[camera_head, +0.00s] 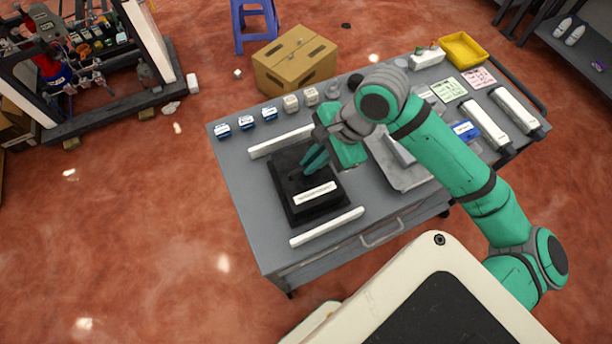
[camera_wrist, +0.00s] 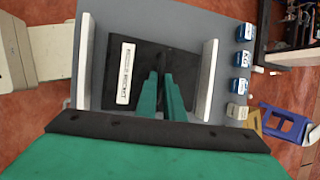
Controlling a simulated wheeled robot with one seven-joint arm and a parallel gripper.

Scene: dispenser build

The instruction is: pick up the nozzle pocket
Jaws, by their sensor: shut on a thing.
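The nozzle pocket is a black, square block (camera_head: 290,205) with a white label strip on its front side. It sits between two white rails on the left part of the grey table, and it also shows in the wrist view (camera_wrist: 135,62). My gripper (camera_head: 313,160) reaches down over the middle of the block from the right. In the wrist view its green fingers (camera_wrist: 162,82) are close together on a dark raised part at the block's middle. The grip point is partly hidden by the fingers. I cannot tell whether the block is clear of the table.
White rails flank the block, one behind (camera_head: 281,141) and one in front (camera_head: 327,227). Several small labelled boxes line the table's back edge. A grey tray (camera_head: 405,178) lies right of the block under my arm. A yellow bin (camera_head: 463,48) stands at the far right.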

